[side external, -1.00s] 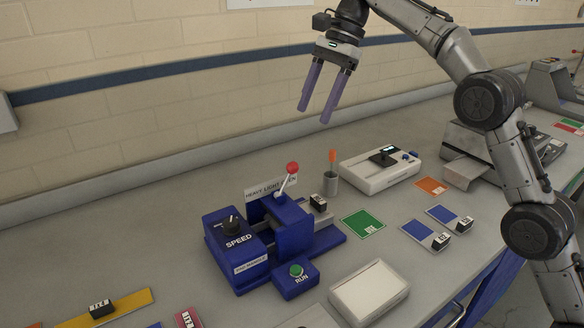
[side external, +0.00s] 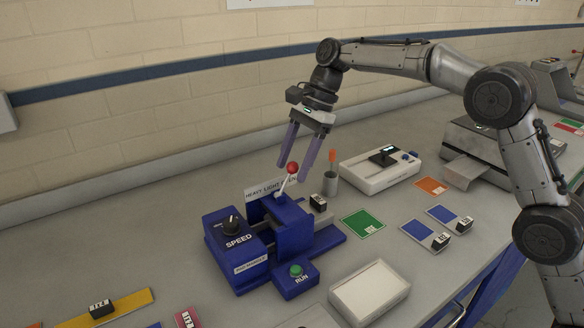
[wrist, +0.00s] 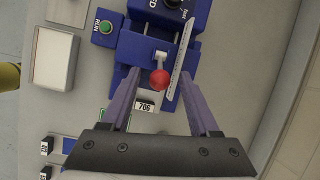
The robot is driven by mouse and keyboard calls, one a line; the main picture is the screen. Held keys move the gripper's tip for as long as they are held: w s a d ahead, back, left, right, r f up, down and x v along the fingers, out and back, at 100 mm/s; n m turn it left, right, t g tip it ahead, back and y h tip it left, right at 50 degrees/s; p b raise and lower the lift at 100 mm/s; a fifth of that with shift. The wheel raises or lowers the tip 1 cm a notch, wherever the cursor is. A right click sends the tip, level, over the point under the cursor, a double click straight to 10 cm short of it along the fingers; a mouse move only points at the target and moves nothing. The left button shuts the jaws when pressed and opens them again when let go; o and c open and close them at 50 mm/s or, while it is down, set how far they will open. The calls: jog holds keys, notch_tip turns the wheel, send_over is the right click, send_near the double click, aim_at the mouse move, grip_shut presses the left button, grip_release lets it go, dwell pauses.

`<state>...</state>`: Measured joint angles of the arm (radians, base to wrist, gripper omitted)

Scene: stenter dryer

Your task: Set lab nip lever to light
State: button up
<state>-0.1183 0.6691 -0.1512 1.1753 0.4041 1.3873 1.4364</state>
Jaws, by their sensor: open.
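The nip lever (side external: 287,178) has a red ball knob (side external: 293,168) on a pale stem. It stands on the blue lab machine (side external: 270,241) in front of a white label plate (side external: 262,190) reading HEAVY and LIGHT, its right end partly hidden. The lever leans to the right in the side view. My gripper (side external: 294,170) is open, pointing down, with its purple fingers around or just above the knob. In the wrist view the red knob (wrist: 160,79) lies between the open fingers (wrist: 162,85), with space on both sides. I cannot tell whether a finger touches it.
The machine carries a black speed knob (side external: 231,225) and a green RUN button (side external: 296,270). A grey cup (side external: 330,184) with an orange-tipped item, a white instrument (side external: 380,171) and a white tray (side external: 369,292) stand nearby. The wall is behind.

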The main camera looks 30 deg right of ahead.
jog(key=shift+x, duration=0.75)
grip_shut()
jog(key=shift+r, duration=0.1)
dwell(0.8)
